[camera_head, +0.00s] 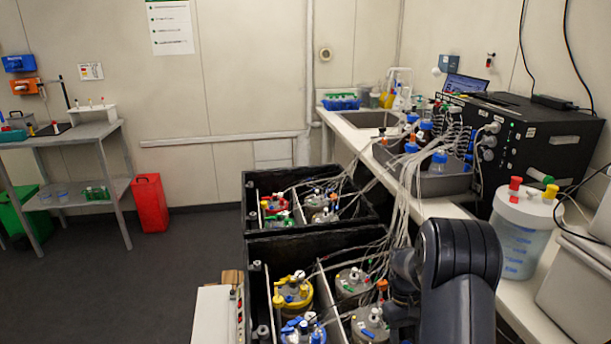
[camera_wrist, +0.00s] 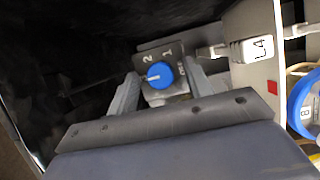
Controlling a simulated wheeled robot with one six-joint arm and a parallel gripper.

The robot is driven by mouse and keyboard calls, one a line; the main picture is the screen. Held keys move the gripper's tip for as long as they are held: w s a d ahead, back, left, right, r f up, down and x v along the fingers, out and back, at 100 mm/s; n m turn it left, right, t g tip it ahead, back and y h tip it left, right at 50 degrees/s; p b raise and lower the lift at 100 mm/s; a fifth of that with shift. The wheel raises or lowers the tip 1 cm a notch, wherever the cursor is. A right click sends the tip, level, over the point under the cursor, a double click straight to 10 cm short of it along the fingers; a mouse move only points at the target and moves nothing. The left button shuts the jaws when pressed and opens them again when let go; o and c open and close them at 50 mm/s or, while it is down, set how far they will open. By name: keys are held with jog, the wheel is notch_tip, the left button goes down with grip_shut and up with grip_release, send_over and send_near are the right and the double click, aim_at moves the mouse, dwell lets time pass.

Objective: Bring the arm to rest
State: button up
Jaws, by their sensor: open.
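My gripper (camera_wrist: 160,72) shows in the wrist view with its two grey fingers apart, one on each side of a blue round knob (camera_wrist: 160,75). The knob has a white pointer mark and sits on a dark plate (camera_wrist: 172,50) marked 1, 2 and what looks like OFF. The fingers look clear of the knob, though the exact gap is hard to tell. In the head view my dark arm (camera_head: 458,270) reaches in at the lower right over the near black shaker box (camera_head: 320,250). My gripper is hidden there behind the arm.
The near box and a far black box (camera_head: 308,228) hold several capped vessels, with many tubes running to a grey tray (camera_head: 440,184) on the bench. A white-lidded container (camera_head: 524,235) stands close right of my arm.

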dwell(0.4)
